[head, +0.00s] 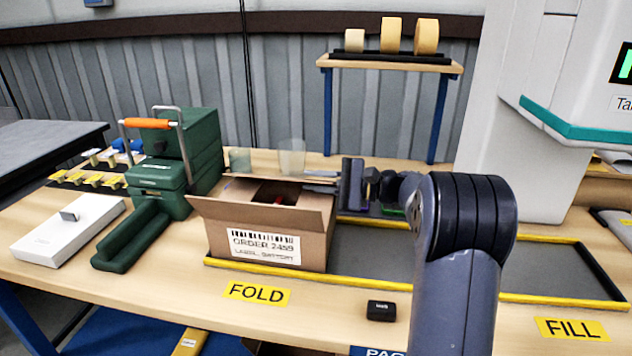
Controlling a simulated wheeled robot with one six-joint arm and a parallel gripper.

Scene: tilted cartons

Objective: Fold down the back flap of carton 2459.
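Carton 2459 (318,236) stands at the left end of the grey lane, its "ORDER 2459" label facing me. Its top is at least partly open, with a dark inside and something red showing. The front flap (225,209) slants outward toward me. The back flap (250,180) shows as a thin brown strip along the far edge; its exact angle is hard to tell. My gripper (320,181) reaches in from the right, its fingers pointing left at the carton's back right corner. The two fingers look apart with a gap between them. I cannot tell whether they touch the flap.
A green machine (190,165) with an orange handle stands left of the carton, a white box (68,232) beyond it. Translucent cups (291,158) stand behind the carton. A shelf (390,64) with tape rolls is at the back. The lane (375,252) right of the carton is largely clear.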

